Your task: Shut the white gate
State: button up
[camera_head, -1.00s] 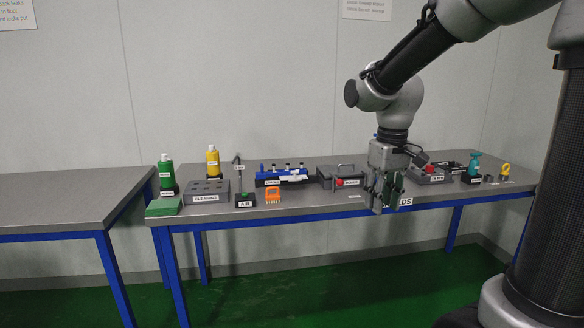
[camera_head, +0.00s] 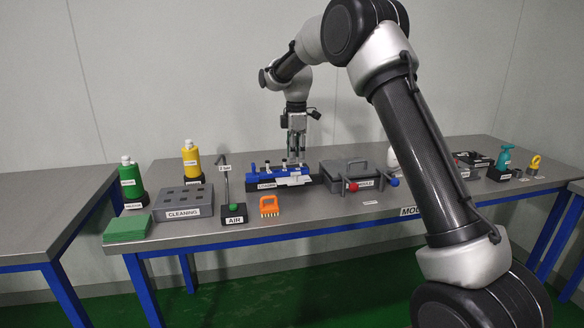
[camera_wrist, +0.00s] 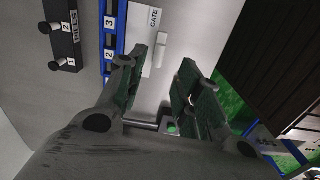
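The white gate (camera_wrist: 139,42), a flat plate marked GATE with a small white handle (camera_wrist: 161,50), lies beside a blue numbered rail (camera_wrist: 113,30) in the wrist view. In the head view the gate (camera_head: 293,180) shows as a white strip on the front of the blue fixture (camera_head: 262,177). My gripper (camera_head: 297,159) points down over this fixture, its tips near the fixture's top. In the wrist view my gripper (camera_wrist: 160,85) has its two green-padded fingers spread, with nothing held. The handle appears beyond the gap between the fingertips; contact cannot be told.
A dark block (camera_wrist: 61,32) with pegs stands beside the rail in the wrist view. Right of the fixture is a grey lidded box (camera_head: 345,172) with a red knob. A crooked stand marked AIR (camera_head: 234,213) and an orange part (camera_head: 269,206) stand left and in front.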

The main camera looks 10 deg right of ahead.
aim_at(294, 175)
jog(key=shift+w+r+n, duration=0.25)
jog(key=shift+w+n, duration=0.15)
jog(key=shift+n, duration=0.2)
jog(key=shift+s+n, duration=0.25)
jog(key=shift+n, duration=0.45)
jog(key=shift+f+n, duration=0.25)
jog(key=shift+n, duration=0.05)
notch_tip(294, 175, down, 7)
jog(key=shift+f, duration=0.15)
jog(key=shift+c, duration=0.3)
grip_shut()
